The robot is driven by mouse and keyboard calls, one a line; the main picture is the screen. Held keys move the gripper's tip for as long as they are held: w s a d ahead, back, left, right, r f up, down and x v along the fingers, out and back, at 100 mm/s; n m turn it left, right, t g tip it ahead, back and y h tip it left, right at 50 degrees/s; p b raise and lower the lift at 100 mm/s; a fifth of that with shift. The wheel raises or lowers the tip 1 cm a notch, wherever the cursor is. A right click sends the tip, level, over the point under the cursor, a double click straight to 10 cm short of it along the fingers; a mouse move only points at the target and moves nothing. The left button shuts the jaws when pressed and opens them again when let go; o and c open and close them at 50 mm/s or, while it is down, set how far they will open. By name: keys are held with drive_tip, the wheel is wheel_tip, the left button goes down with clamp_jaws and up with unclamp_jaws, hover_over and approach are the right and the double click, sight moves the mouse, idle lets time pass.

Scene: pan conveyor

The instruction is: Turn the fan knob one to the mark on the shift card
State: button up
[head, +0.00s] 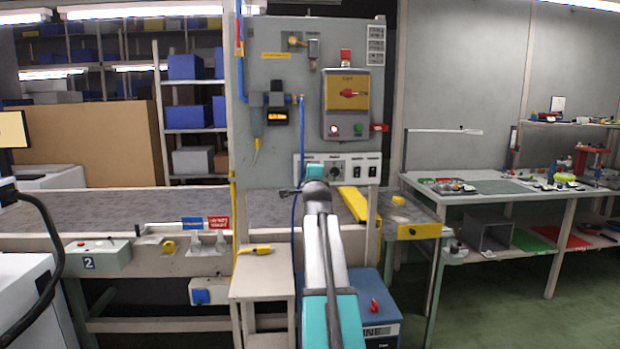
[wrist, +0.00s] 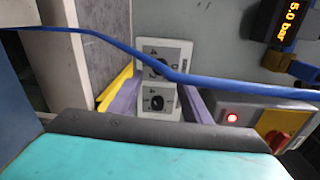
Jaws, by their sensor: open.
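A white control panel (head: 352,168) on the grey board carries two black rotary knobs and two rocker switches. The right knob (head: 336,173) shows in the head view; my arm hides the left one. In the wrist view the upper knob (wrist: 158,66) is partly crossed by a blue hose, and the lower knob (wrist: 157,103) is in front of my fingers. Which is fan knob one is not legible. My gripper (head: 314,172) is open, its fingers apart on either side of the lower knob in the wrist view (wrist: 158,92); contact cannot be told. A small list card (head: 376,45) is too small to read.
The blue hose (wrist: 220,84) crosses close in front of the panel. A control box (head: 347,103) with a red rotary switch sits above it, and a pressure gauge (head: 278,116) to its left. A conveyor (head: 130,215) and a small stool (head: 262,266) stand left of my arm.

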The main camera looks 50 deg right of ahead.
drive_tip(key=v, duration=0.7)
idle(0.8)
